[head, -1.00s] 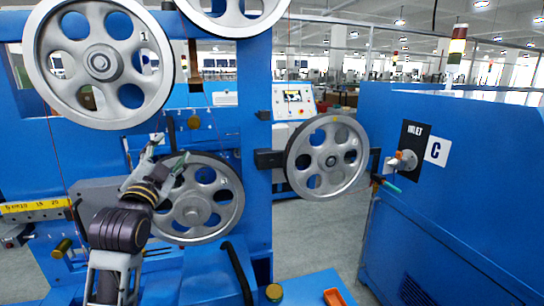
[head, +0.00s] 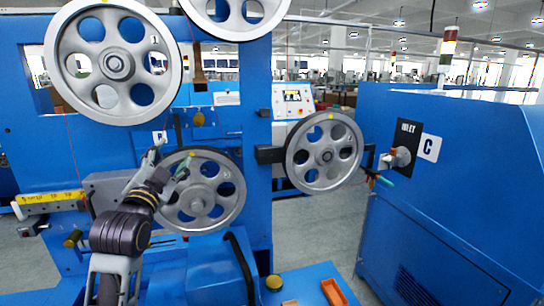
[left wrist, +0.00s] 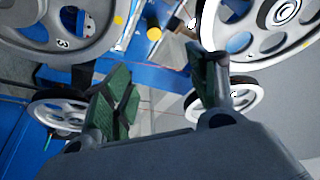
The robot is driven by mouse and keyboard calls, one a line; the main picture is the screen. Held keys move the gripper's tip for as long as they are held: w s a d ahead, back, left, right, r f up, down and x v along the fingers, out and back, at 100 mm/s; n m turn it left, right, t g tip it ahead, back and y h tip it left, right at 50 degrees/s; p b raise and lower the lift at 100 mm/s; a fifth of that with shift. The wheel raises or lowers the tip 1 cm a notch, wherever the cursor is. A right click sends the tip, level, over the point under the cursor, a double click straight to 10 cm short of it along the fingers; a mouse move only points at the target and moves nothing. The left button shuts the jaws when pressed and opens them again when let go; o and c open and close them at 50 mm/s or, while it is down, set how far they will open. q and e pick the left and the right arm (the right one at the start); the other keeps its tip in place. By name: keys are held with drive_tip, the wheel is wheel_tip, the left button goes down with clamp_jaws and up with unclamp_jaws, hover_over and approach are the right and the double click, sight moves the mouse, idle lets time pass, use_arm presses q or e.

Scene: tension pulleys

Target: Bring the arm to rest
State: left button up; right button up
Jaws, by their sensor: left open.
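My left arm comes in from the lower left in the head view. Its gripper (head: 171,160) is open and empty, in front of the left lower pulley wheel (head: 198,203) and overlapping its upper left rim in the picture. Whether it touches the wheel cannot be told. In the left wrist view the two green-padded fingers (left wrist: 163,78) stand apart with nothing between them. My right gripper is not in view.
A large pulley marked 1 (head: 115,64) is above the arm. Another pulley (head: 325,153) juts from the blue post. A blue cabinet marked C (head: 460,190) stands right. A yellow-marked bar (head: 50,197) is at left. Grey floor lies between machine and cabinet.

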use_arm(q)
drive_tip(key=s+d+f+n+g, duration=0.1)
drive_tip(key=s+f+g, duration=0.15)
drive_tip(key=f, duration=0.75)
drive_tip(key=s+f+n+g, duration=0.1)
drive_tip(key=s+f+g, duration=0.15)
drive_tip(key=f, duration=0.75)
drive_tip(key=s+d+f+n+g, duration=0.15)
drive_tip(key=f+g, duration=0.25)
drive_tip(key=f, duration=0.5)
drive_tip(key=s+d+f+n+g, duration=0.1)
drive_tip(key=s+f+n+g, duration=0.5)
drive_tip(key=s+f, duration=1.45)
drive_tip(key=s+f+m+g, duration=0.1)
drive_tip(key=s+f+g, duration=0.1)
drive_tip(key=f, duration=1.4)
drive_tip(key=s+f+m+g, duration=0.1)
drive_tip(key=s+f+m, duration=0.1)
drive_tip(key=f, duration=1.4)
drive_tip(key=s+a+f, duration=0.3)
drive_tip(key=s+f, duration=0.6)
drive_tip(key=s, duration=0.1)
drive_tip(key=s+a+f+g, duration=0.1)
drive_tip(key=s+a+f, duration=0.2)
drive_tip(key=s+f, duration=0.7)
drive_tip(key=shift+s+a+f+g, duration=0.25)
drive_tip(key=shift+s+a+g, duration=0.05)
drive_tip(key=shift+s, duration=0.3)
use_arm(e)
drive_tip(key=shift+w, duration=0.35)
